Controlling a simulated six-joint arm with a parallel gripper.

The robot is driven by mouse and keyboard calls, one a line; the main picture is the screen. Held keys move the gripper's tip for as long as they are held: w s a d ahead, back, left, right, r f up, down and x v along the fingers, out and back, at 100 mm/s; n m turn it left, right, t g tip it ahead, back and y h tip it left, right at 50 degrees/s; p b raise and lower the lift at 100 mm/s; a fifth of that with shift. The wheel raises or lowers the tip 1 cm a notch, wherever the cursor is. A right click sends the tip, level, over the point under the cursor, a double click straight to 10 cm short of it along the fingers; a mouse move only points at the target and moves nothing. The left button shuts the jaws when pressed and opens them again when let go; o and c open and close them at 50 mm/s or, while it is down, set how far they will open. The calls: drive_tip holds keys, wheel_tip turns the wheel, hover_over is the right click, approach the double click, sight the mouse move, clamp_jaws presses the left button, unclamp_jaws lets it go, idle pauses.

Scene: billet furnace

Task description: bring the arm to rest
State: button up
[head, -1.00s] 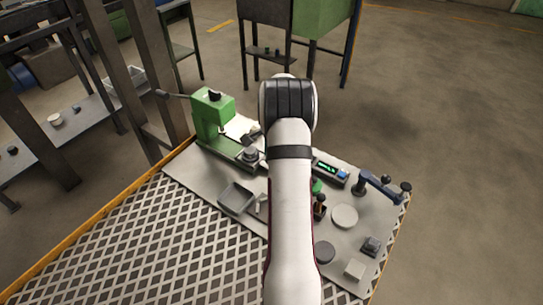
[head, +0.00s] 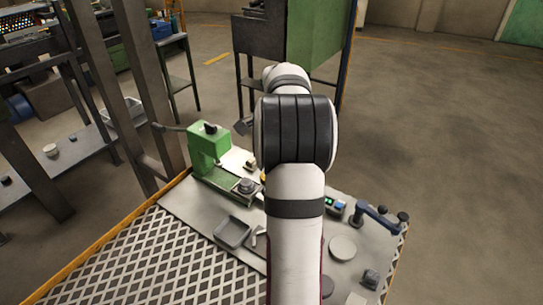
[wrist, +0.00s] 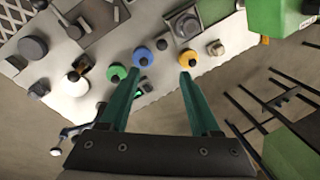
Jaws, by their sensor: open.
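My gripper (wrist: 162,82) shows in the wrist view with two long green fingers spread apart and nothing between them. It is above the far edge of the bench top, which carries several small objects. In the head view my white and black arm stands upright over the bench (head: 185,205) and hides part of it. The gripper itself is hidden behind the arm in the head view.
A green press (head: 208,150) stands at the bench's back left, with a grey tray (head: 233,232) in front. A blue-handled tool (head: 375,215) and a round disc (head: 343,247) lie at the right. Open floor (head: 440,130) extends to the right.

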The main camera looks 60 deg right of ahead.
drive_tip(key=s+a+r+n+y, duration=0.15)
drive_tip(key=a+n, duration=0.25)
drive_tip(key=a, duration=0.6)
drive_tip(key=w+a+r+n, duration=0.1)
drive_tip(key=a+r+n, duration=0.15)
drive_tip(key=a, duration=0.75)
drive_tip(key=s+a+r+n+y, duration=0.1)
drive_tip(key=a+n, duration=0.4)
drive_tip(key=a, duration=0.5)
drive_tip(key=s+a+f+n+g, duration=0.2)
drive_tip(key=s+a+f+n, duration=0.2)
drive_tip(key=s+a+n, duration=0.4)
drive_tip(key=s+a, duration=0.4)
drive_tip(key=s, duration=0.2)
drive_tip(key=shift+a, duration=0.3)
